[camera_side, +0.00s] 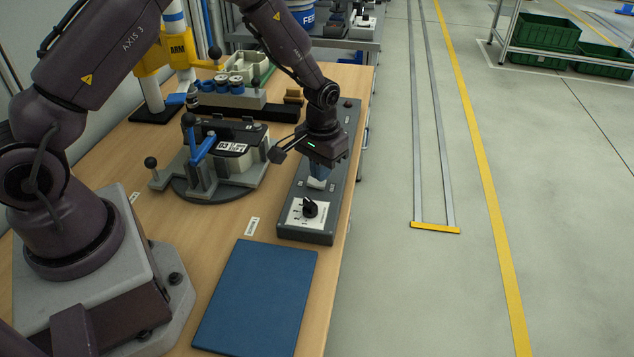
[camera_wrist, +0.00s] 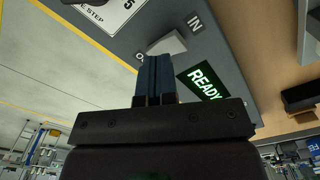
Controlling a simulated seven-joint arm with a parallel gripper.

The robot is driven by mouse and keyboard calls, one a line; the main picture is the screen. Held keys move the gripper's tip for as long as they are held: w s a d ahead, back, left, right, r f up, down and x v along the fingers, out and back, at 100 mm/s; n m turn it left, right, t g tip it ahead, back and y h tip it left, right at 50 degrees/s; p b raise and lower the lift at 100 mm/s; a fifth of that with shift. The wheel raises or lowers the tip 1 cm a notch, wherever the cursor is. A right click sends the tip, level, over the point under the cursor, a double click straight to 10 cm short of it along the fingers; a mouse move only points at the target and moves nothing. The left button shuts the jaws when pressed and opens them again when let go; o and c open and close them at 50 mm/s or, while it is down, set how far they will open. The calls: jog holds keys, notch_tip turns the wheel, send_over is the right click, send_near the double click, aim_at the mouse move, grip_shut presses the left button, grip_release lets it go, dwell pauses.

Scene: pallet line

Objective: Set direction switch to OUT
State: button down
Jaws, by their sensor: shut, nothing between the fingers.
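The direction switch is a pale rocker (camera_wrist: 168,42) on a grey control box (camera_side: 290,222). In the wrist view it lies between the IN label (camera_wrist: 195,21) and a partly hidden label starting with O (camera_wrist: 140,57). My gripper (camera_side: 320,176) is shut and empty, pointing down over the switch. Its blue fingertips (camera_wrist: 157,59) overlap the O-label side of the switch in the wrist view. The fingers hide the rest of that label. I cannot tell whether they touch the switch or which way it is tipped.
A black step dial (camera_side: 309,208) sits on the box's near end. A green READY display (camera_wrist: 204,82) is beside the switch. A round fixture with a blue lever (camera_side: 202,149) stands left of the box. A blue mat (camera_side: 256,295) lies in front.

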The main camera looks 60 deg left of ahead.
jog(key=shift+r, duration=3)
